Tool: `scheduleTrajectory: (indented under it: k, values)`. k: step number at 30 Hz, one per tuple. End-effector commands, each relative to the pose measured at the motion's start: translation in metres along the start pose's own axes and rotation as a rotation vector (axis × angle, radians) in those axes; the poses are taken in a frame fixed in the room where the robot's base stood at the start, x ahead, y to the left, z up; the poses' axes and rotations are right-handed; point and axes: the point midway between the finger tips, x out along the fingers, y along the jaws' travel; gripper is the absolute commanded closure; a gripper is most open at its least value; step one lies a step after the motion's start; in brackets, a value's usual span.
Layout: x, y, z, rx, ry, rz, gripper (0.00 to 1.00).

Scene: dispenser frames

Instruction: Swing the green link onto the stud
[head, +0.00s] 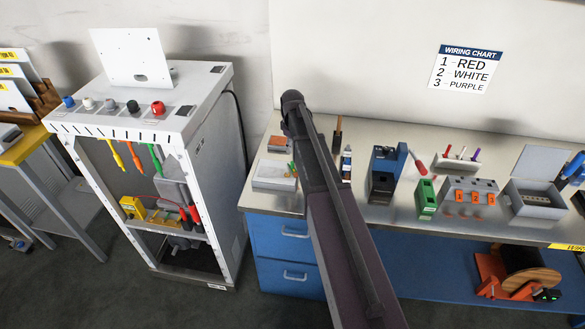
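A slim green piece (155,158) hangs under the front top edge of the white cabinet (207,130) at the left. It looks like the green link, but it is small. An orange piece (136,158) and a yellow piece (116,154) hang to its left. I cannot make out the stud for certain. Several coloured knobs or posts, among them a red one (158,108) and a black one (132,106), stand on the cabinet top. My arm rises through the middle of the view, apart from the cabinet. My gripper is not in view.
The steel-topped bench (330,197) right of the cabinet holds a green block (426,199), a blue device (383,172) and a grey box (535,200). Floor shows in front of the cabinet.

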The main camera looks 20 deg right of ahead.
Motion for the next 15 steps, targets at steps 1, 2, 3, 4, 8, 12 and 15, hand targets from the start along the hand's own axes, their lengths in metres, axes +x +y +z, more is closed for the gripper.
scheduleTrajectory:
  k: [1, 2, 3, 4, 8, 12, 15]
  values:
    - [0.008, 0.000, 0.000, 0.000, 0.000, 0.000, 0.65]
    - [0.011, 0.000, 0.000, 0.000, 0.000, 0.000, 0.65]
    - [0.014, 0.000, 0.000, 0.000, 0.000, 0.000, 0.65]
    - [0.016, 0.000, 0.000, 0.000, 0.000, 0.000, 0.65]
    - [0.026, 0.000, 0.000, 0.000, 0.000, 0.000, 0.65]
    - [0.037, 0.000, 0.000, 0.000, 0.000, 0.000, 0.65]
    - [0.044, 0.000, 0.000, 0.000, 0.000, 0.000, 0.65]
